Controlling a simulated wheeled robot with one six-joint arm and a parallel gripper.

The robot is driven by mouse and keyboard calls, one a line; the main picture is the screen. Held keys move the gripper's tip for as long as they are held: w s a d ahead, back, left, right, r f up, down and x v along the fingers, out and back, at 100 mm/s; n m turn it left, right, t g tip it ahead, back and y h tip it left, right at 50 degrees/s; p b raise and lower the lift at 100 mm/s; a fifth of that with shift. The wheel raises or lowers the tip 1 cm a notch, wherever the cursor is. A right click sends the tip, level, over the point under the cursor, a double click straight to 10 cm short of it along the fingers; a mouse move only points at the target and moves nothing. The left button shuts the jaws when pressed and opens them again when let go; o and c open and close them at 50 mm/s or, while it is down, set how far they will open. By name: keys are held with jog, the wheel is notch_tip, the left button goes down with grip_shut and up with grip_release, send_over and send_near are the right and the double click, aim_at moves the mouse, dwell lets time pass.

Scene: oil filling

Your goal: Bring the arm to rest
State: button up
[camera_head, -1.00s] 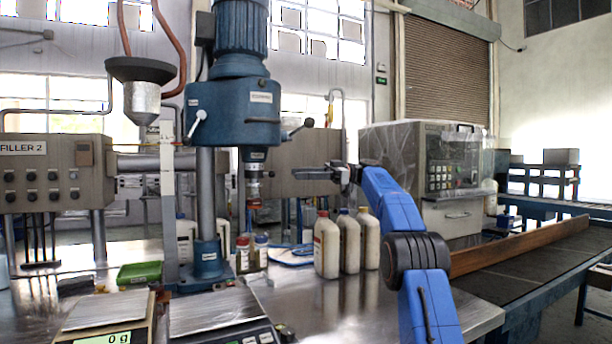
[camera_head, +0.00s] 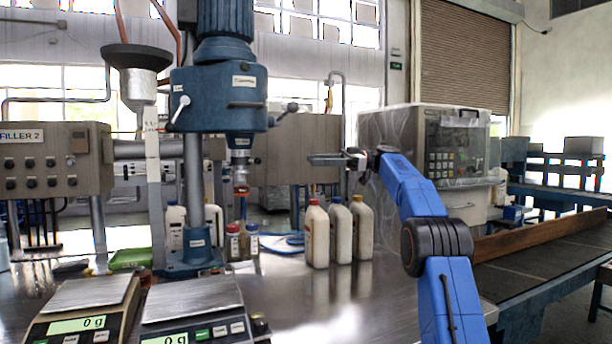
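My gripper (camera_head: 326,160) is at the end of my blue arm, raised above the bench and pointing left. It is seen from the side and small, so I cannot tell whether its fingers are apart; nothing shows hanging from it. Below it, apart from it, stand three white bottles: one with a red cap (camera_head: 316,236), one with a blue cap (camera_head: 340,233) and one with a yellow cap (camera_head: 361,229).
A blue drill-press-like machine (camera_head: 218,100) stands to the left, with small jars (camera_head: 242,242) at its base. Two scales (camera_head: 195,298) are at the front left. A grey boxy machine (camera_head: 425,150) is behind my arm. A conveyor (camera_head: 545,262) runs at the right. The bench's front middle is clear.

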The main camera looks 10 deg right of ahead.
jog(key=s+a+f+m+t+h, duration=0.2)
jog(key=s+a+f+m+h, duration=0.15)
jog(key=s+a+m, duration=0.45)
jog(key=s+a+f+m+t+h, duration=0.15)
jog(key=s+f, duration=0.25)
jog(key=s, duration=0.4)
jog(key=s+a+f+m+g+h, duration=0.1)
jog(key=s+f+m+h, duration=0.25)
jog(key=s, duration=0.35)
jog(key=s+d+f+m+h, duration=0.2)
jog(key=s+d+f+h, duration=0.1)
jog(key=s+f, duration=0.7)
jog(key=s+d+f+m+t+h, duration=0.1)
jog(key=s+d+f+m+h, duration=0.1)
jog(key=s+f, duration=0.9)
jog(key=s+d+f+m+h, duration=0.2)
jog(key=s+d+f+h, duration=0.2)
jog(key=s+f, duration=0.7)
jog(key=s+d, duration=0.1)
jog(key=s, duration=0.2)
jog(key=shift+s+m+t, duration=0.3)
jog(key=shift+t, duration=0.05)
jog(key=shift+r+h, duration=0.1)
jog(key=shift+h, duration=0.15)
